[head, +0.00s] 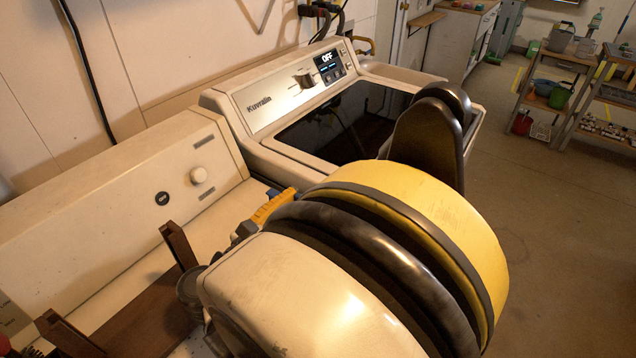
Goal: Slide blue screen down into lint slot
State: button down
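A small blue piece (273,193) shows beside a yellow ribbed part (270,208) at the near edge of the right-hand machine; I cannot tell whether it is the blue screen. No lint slot can be made out. A large cream, yellow and dark rounded body, apparently my own arm, fills the lower middle and hides much of the machine tops. My gripper's fingertips cannot be made out, so its hold on anything does not show.
A cream machine with a dark glass lid (345,118) and a panel reading OFF (328,60) stands at the back middle. Shelves (560,85) stand far right; the floor between is clear.

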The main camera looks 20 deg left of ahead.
jog(key=shift+r+p, duration=2.35)
jog(key=shift+r, duration=1.5)
jog(key=shift+b, duration=0.45)
jog(key=shift+f, duration=0.2)
jog(key=shift+f+b, duration=0.3)
jog(key=shift+b, duration=0.1)
jog(key=shift+f+b, duration=2.15)
jog(key=shift+f, duration=0.35)
jog(key=shift+f+b, duration=1.15)
jog(key=shift+f, duration=0.8)
